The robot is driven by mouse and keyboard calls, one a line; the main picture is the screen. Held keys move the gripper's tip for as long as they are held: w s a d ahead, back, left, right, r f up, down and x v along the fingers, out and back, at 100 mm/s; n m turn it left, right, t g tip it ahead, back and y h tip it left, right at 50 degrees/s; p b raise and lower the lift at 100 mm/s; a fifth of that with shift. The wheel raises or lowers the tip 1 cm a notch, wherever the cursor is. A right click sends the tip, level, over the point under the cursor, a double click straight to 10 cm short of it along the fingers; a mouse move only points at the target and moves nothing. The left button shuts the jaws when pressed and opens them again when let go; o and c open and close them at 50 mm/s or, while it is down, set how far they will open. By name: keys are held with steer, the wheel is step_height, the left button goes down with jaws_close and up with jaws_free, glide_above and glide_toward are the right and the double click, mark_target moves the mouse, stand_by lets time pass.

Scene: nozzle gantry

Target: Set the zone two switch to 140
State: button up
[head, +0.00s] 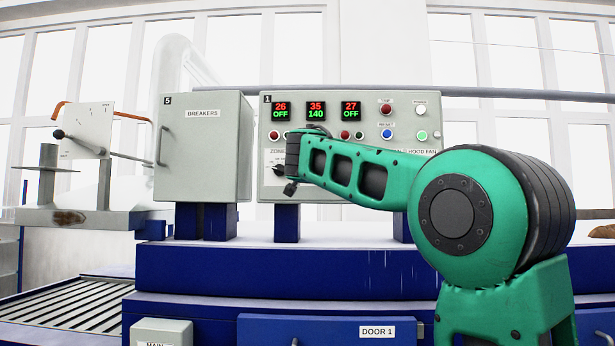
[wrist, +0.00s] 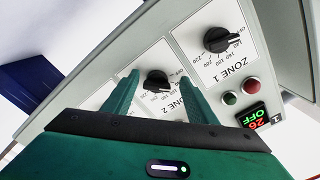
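The zone 2 knob (wrist: 157,82) is a black rotary switch on a white dial labelled ZONE 2. In the wrist view it sits between the fingertips of my gripper (wrist: 158,78), with a gap on each side. The green fingers are apart and the gripper looks open around the knob. In the head view my arm hides this knob and the gripper. The middle display (head: 316,109) on the control panel reads 35 in red and 140 in green.
The zone 1 knob (wrist: 228,40) is close by in the wrist view. The left display (head: 281,110) and right display (head: 350,109) both read OFF. The breakers box (head: 203,145) stands left of the panel. A grey lever unit (head: 88,140) is farther left.

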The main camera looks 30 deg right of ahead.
steer(key=shift+s, duration=0.15)
steer(key=v, duration=1)
steer(key=shift+a, duration=0.25)
steer(key=shift+s+f, duration=0.15)
steer(key=s+d+f+n+g+y, duration=0.1)
steer(key=s+d+f+n+g, duration=0.2)
steer(key=f, duration=0.8)
steer(key=s+d+f+n+g+y, duration=0.1)
steer(key=s+f+g+y, duration=0.1)
steer(key=s+f, duration=0.65)
steer(key=s+d+f+n+g+y, duration=0.1)
steer(key=s+d+f+g, duration=0.15)
steer(key=f, duration=1.05)
steer(key=s+a+f+n+g+y, duration=0.2)
steer(key=s+a+f+g+y, duration=0.1)
steer(key=s+f, duration=0.8)
steer(key=s+a+f+n+g+y, duration=0.2)
steer(key=s+a+f, duration=0.4)
steer(key=s+f, duration=0.5)
steer(key=shift+s+g+y, duration=0.6)
steer(key=shift+s+g, duration=0.6)
steer(key=shift+g, duration=0.05)
